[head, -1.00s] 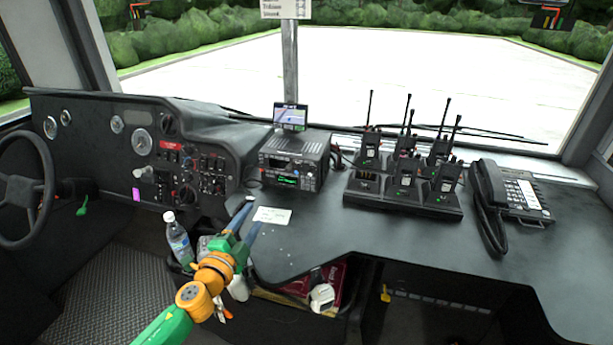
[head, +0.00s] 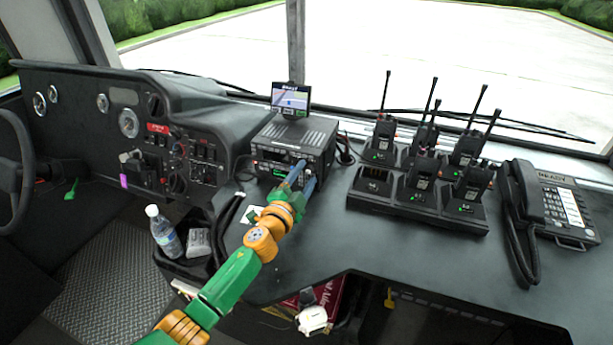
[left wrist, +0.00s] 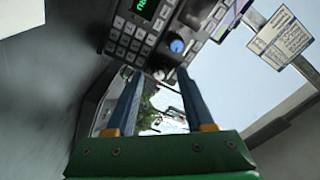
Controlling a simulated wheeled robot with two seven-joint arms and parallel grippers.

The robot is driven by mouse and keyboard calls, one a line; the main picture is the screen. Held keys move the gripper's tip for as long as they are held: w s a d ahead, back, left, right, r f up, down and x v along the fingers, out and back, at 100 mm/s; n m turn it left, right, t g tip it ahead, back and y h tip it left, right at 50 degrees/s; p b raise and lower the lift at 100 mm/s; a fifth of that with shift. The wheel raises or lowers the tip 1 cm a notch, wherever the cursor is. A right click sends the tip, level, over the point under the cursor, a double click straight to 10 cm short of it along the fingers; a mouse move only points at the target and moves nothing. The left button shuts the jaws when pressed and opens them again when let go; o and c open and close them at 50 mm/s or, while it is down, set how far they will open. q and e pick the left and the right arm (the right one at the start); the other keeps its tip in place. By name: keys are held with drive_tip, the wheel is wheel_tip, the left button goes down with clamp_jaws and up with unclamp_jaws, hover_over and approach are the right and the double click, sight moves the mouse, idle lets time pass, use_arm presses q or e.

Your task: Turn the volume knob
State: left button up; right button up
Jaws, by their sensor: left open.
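A black radio unit (head: 312,134) with a green-lit display stands on the desk at the middle of the head view. In the left wrist view its face shows the green display (left wrist: 146,8), a keypad (left wrist: 127,38) and a blue-capped round knob (left wrist: 177,46), likely the volume knob. My left gripper (head: 304,174) is open, its two fingers close in front of the right part of the radio's face and covering it in the head view. In the left wrist view the empty gripper (left wrist: 158,78) points at the face, with the knob just beyond the fingertips. My right gripper is not in view.
A small screen (head: 290,99) stands above the radio. To the right are a charger rack (head: 415,212) with several walkie-talkies and a desk phone (head: 555,205). A bottle (head: 164,235) stands in a bin at left. The dashboard (head: 60,115) is further left.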

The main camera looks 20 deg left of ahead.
use_arm(q)
drive_tip(key=shift+w+f, duration=0.1)
drive_tip(key=shift+w, duration=0.5)
drive_tip(key=shift+s, duration=0.1)
drive_tip(key=shift+c, duration=1)
clamp_jaws()
